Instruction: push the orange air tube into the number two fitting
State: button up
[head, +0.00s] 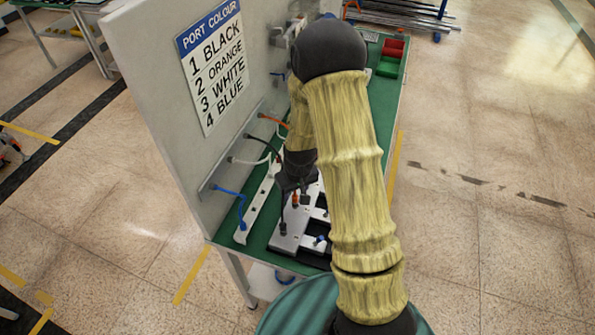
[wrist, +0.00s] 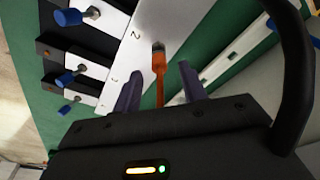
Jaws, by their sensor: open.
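The orange air tube (wrist: 160,78) runs up between my fingertips in the wrist view. Its upper end meets a dark fitting (wrist: 158,48) beside the printed 2 on a pale plate; I cannot tell how deep it sits. My gripper (wrist: 160,88) is open, with one finger on each side of the tube and a visible gap to each. In the head view my gripper (head: 297,186) is low over the plate (head: 288,242), and a short orange piece (head: 295,200) shows just below it. My arm hides part of the plate.
A sign (head: 213,66) on the upright panel lists 2 as orange. Black, white (head: 247,160) and blue (head: 232,192) tubes hang from the panel. Blue-capped fittings (wrist: 68,17) stand beside the plate. A thick black curved piece (wrist: 292,70) crosses the wrist view's right. Red and green bins (head: 390,58) stand behind.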

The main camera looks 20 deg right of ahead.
notch_tip(320, 180, up, 16)
jog(key=s+b, duration=0.2)
jog(key=shift+s+d, duration=0.2)
jog(key=shift+s, duration=0.05)
jog(key=shift+s, duration=0.1)
dwell(0.8)
jog(key=s+m, duration=0.1)
jog(key=s, duration=1)
jog(key=shift+s+a+m+t, duration=0.2)
jog(key=shift+s+m+t, duration=0.05)
jog(key=shift+m+t, duration=0.15)
jog(key=shift+f, duration=0.1)
